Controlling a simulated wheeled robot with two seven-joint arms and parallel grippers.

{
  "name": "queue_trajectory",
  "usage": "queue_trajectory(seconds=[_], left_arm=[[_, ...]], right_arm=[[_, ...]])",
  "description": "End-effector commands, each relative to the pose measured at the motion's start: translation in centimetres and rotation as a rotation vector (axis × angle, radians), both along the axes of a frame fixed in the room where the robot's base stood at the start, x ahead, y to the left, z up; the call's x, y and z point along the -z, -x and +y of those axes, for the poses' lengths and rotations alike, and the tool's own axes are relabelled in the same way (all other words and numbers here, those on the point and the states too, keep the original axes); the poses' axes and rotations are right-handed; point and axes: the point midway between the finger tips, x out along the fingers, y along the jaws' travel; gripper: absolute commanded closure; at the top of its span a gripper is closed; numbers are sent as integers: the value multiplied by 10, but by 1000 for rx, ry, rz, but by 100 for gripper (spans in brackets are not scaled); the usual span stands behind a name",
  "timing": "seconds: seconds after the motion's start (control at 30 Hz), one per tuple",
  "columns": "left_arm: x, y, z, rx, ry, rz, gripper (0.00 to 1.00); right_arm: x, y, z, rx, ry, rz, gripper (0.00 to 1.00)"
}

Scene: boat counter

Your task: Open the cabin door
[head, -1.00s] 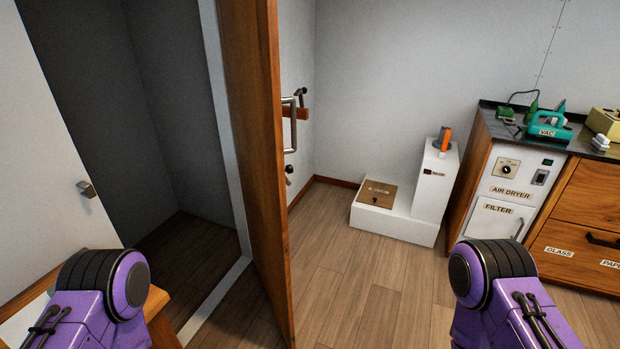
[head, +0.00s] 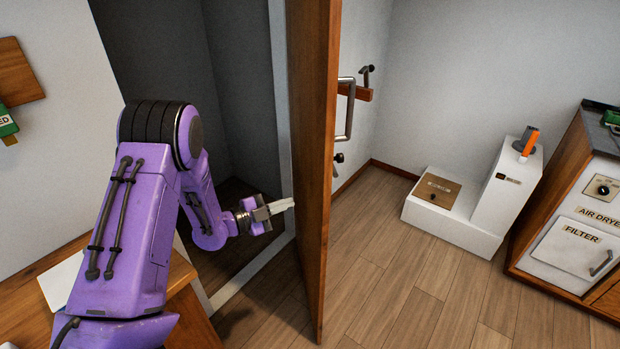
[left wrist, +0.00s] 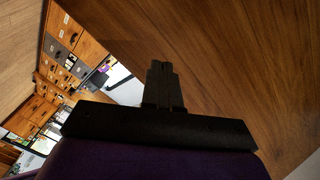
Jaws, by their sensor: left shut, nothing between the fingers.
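The wooden cabin door (head: 313,150) stands ajar, seen nearly edge-on in the head view, with a dark recess to its left. A metal bar handle (head: 347,108) is on its right face. My left gripper (head: 291,204) is shut and empty, at the left face of the door below handle height. In the left wrist view the shut fingers (left wrist: 163,72) point at the wood of the door (left wrist: 235,60), very close to it; I cannot tell whether they touch. My right gripper is out of view.
A white stepped box (head: 455,225) with a brown lid stands on the floor to the right. A counter with an air dryer and filter panel (head: 575,245) is at the far right. A wooden ledge (head: 185,275) lies under my left arm. The floor (head: 400,290) right of the door is clear.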

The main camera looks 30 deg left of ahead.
Motion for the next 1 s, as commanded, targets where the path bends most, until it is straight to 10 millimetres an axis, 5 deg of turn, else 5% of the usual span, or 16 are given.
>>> queue_trajectory(seconds=[0.03, 0.13, 0.37, 1.0], left_arm=[[-26, 2, 16, 80, -117, -119, 100], [-59, 19, 37, 228, -325, -296, 100], [-79, 45, 56, 377, -524, -449, 100], [-81, -36, -32, 384, -527, -447, 100]], right_arm=[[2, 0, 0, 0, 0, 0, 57], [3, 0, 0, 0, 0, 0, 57], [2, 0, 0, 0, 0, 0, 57], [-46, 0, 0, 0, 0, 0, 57]])
